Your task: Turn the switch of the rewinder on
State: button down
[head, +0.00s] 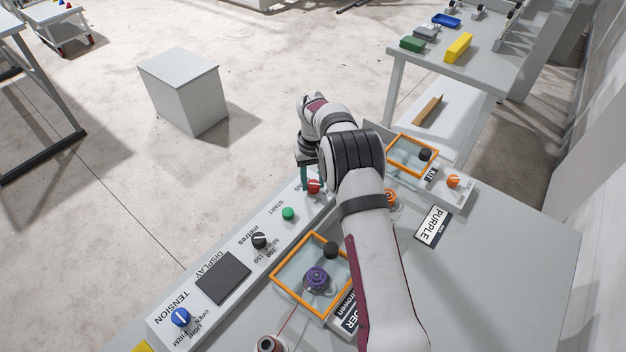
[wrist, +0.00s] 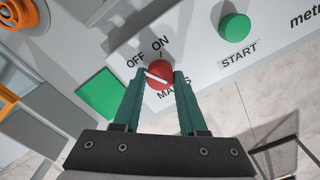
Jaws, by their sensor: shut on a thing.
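The red switch knob (wrist: 160,74) sits on the pale panel in the wrist view, with OFF, ON and MAINS lettered around it. Its white pointer line slants toward the OFF side. My gripper (wrist: 160,77) has its teal fingers on either side of the knob, shut on it. In the head view the knob (head: 314,187) is partly hidden by my gripper (head: 307,176) and arm. Part of the MAINS lettering is covered by the knob and fingers.
The green START button (wrist: 235,27) is beside the switch on the panel. Farther along are a black metres knob (head: 260,241), a dark display (head: 222,277) and a blue tension knob (head: 181,317). Open floor lies beyond.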

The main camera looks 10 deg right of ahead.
jog(key=shift+m, duration=0.3)
jog(key=m, duration=0.5)
jog(key=shift+m, duration=0.4)
jog(key=m, duration=0.5)
jog(key=shift+m, duration=0.4)
jog(key=shift+c, duration=2.2)
grip_release()
